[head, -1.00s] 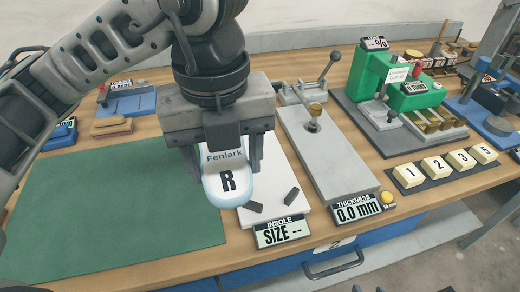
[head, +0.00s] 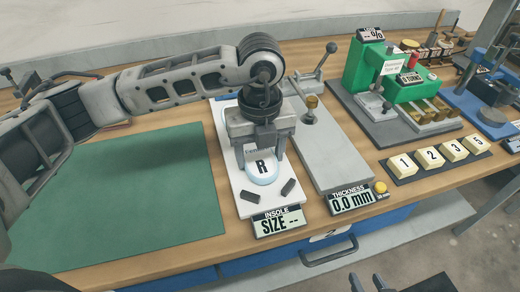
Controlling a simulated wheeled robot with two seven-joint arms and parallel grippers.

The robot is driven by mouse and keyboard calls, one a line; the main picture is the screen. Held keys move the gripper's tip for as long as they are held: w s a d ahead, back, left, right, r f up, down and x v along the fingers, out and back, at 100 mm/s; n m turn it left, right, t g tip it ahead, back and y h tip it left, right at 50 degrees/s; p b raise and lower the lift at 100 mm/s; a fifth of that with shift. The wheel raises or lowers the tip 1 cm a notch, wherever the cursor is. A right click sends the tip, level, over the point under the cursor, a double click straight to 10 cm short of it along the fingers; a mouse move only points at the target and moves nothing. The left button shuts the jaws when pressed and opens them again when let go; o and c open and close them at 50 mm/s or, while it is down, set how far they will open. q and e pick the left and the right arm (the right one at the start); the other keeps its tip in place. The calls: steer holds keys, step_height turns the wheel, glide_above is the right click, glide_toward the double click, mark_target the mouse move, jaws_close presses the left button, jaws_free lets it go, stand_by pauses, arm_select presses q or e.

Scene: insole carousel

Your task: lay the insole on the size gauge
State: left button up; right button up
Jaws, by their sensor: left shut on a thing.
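The insole (head: 263,172), white with a pale blue edge and a black R, is in my left gripper (head: 262,156) in the head view. My left gripper points down and is shut on it; the gripper hides its rear part. The insole is over the white plate of the size gauge (head: 246,203), behind its two dark stops. I cannot tell whether it touches the plate.
A grey thickness gauge (head: 327,158) with a lever stands right of the size gauge, reading 0.0 mm. Numbered buttons (head: 430,159) and a green machine (head: 387,72) are further right. The green mat (head: 125,205) at left is clear.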

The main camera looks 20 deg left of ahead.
arm_select(q)
steer(key=shift+f, duration=0.3)
steer(key=o, duration=1)
steer(key=shift+c, duration=0.2)
steer(key=shift+r, duration=0.1)
step_height(320, 180, up, 12)
steer(key=b, duration=0.1)
